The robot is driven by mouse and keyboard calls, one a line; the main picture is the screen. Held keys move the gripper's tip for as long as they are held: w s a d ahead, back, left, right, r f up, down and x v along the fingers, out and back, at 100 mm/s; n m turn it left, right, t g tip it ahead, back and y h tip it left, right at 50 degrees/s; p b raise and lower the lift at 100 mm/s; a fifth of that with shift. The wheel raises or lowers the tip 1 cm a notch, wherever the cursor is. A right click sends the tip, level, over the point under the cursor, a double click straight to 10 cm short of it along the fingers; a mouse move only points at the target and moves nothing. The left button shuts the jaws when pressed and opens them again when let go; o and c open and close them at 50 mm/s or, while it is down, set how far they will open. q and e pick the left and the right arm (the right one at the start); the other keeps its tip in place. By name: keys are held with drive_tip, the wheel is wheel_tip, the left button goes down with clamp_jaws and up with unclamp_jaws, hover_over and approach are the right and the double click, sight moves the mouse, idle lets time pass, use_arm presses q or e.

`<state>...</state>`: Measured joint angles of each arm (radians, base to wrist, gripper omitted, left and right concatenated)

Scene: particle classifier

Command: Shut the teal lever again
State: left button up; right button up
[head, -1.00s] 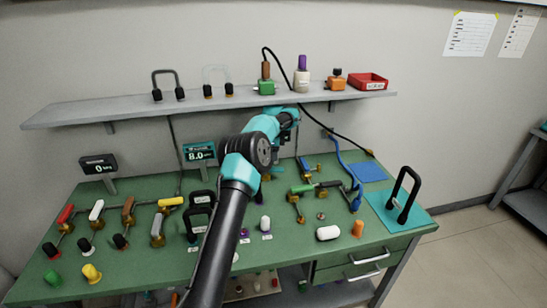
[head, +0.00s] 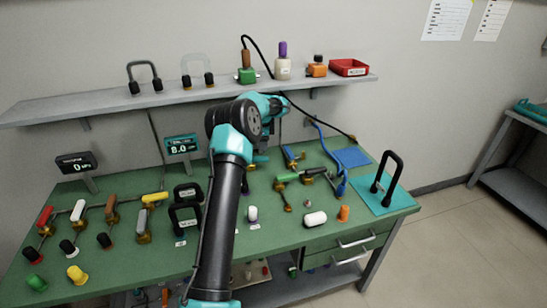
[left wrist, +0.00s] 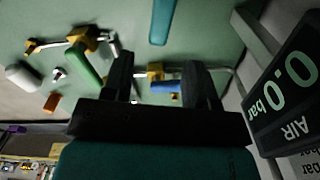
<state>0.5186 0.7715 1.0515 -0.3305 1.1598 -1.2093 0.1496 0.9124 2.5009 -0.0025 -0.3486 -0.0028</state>
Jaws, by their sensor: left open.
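The teal lever (head: 261,159) shows only in part in the head view, behind my left arm near the back of the green bench. In the left wrist view, a teal handle (left wrist: 162,20) lies at the top centre, beyond my fingertips and apart from them. My left gripper (left wrist: 158,72) is open, its two dark fingers apart with nothing held. A blue-handled valve (left wrist: 165,86) shows between the fingers, beneath them. In the head view my left gripper is mostly hidden behind its own wrist. My right gripper is not in view.
A green-handled valve (head: 288,177) and the blue-handled valve (head: 290,153) stand close by. The shelf (head: 100,107) overhangs the bench's back. A black cable hangs near my wrist.

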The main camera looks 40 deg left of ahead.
sight(264, 157)
use_arm(q)
drive_tip(key=shift+f, duration=3.75)
clamp_jaws()
